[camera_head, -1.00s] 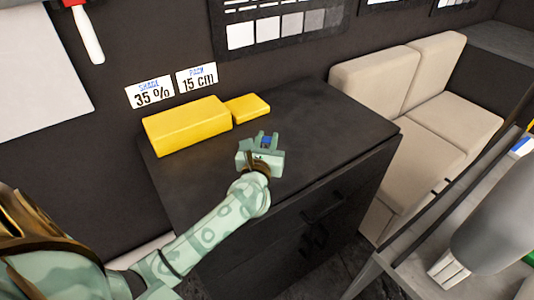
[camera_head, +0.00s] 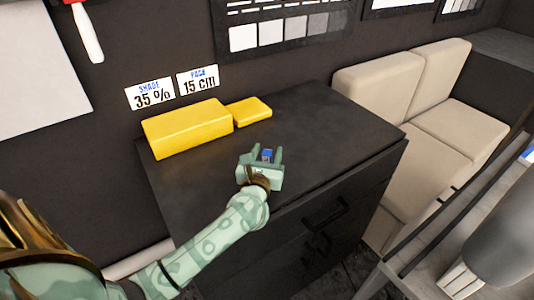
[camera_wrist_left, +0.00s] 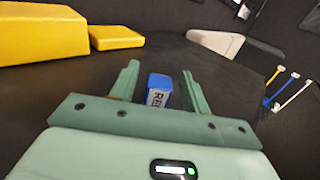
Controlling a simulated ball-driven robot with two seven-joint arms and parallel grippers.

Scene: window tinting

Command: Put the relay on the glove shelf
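The relay (camera_head: 267,154) is a small blue block. In the left wrist view the relay (camera_wrist_left: 159,88) shows a white label with partly hidden lettering. It appears to rest on the dark cabinet top (camera_head: 320,120). My left gripper (camera_head: 265,153) is over the cabinet's front part, its fingers on either side of the relay. In the left wrist view the left gripper (camera_wrist_left: 162,75) is open, with a gap between each finger and the relay. The relay's lower part is hidden by the gripper. No shelf is labelled as the glove shelf. My right gripper is not in view.
A large yellow block (camera_head: 187,128) and a smaller yellow block (camera_head: 251,110) lie at the cabinet's back left, below two wall signs. Beige seats (camera_head: 420,110) stand to the right. The cabinet top's right side is clear.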

